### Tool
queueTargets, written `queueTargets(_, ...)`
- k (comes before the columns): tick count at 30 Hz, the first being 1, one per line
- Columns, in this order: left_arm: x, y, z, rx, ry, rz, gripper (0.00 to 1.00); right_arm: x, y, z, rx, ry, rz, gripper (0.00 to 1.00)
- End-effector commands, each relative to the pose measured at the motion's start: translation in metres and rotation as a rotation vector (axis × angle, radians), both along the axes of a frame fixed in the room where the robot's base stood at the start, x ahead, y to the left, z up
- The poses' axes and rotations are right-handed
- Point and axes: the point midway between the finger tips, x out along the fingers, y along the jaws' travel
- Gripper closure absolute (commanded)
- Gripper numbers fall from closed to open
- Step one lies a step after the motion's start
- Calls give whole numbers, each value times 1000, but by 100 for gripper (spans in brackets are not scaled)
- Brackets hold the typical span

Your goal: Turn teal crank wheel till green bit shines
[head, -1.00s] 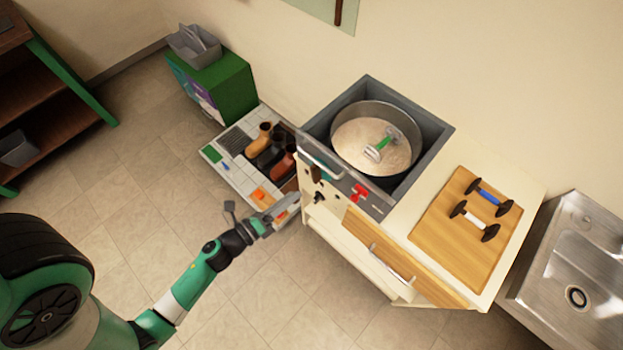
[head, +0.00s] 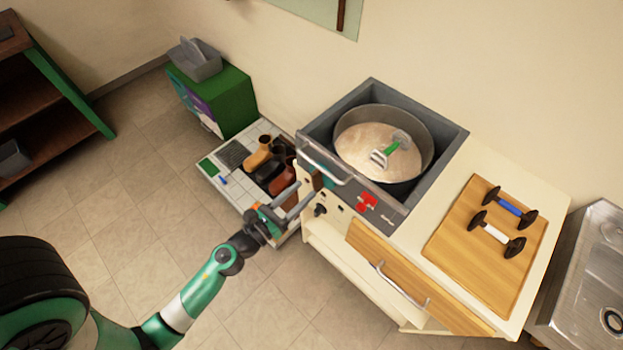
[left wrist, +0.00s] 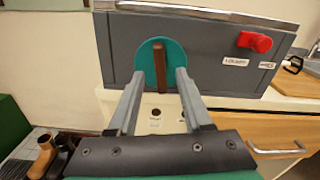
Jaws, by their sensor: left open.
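The teal crank wheel (left wrist: 148,62) is a round disc on the grey front of the basin unit, with an upright brown bar handle (left wrist: 160,66) across it. In the head view the wheel and its brown handle (head: 317,181) are small and partly hidden. My left gripper (left wrist: 160,74) is open. Its fingers point at the wheel, one on each side of the brown handle in the wrist picture; I cannot tell whether they touch it. In the head view my left gripper (head: 302,194) is at the unit's front left. I see no shining green bit. My right gripper is out of view.
A red knob (left wrist: 255,42) with a label sits right of the wheel. A metal bar (head: 326,164) runs along the unit's top front edge. The basin holds a round pan (head: 427,150) with a green-handled tool. A drawer handle (head: 402,284) juts out lower right. Shoes lie on the left tray.

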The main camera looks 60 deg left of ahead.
Motion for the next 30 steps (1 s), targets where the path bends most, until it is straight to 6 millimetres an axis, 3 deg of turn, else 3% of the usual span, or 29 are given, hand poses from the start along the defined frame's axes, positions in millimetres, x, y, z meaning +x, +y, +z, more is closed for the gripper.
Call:
queueTargets(6,35,10,1,-1,-1,-1,50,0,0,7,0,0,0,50)
queueTargets(16,42,12,-1,-1,1,0,50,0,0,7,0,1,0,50)
queueTargets(17,42,12,-1,-1,1,0,52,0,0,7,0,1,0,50)
queueTargets(25,42,12,-1,-1,1,0,100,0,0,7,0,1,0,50)
queueTargets(30,42,12,-1,-1,1,0,100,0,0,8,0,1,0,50)
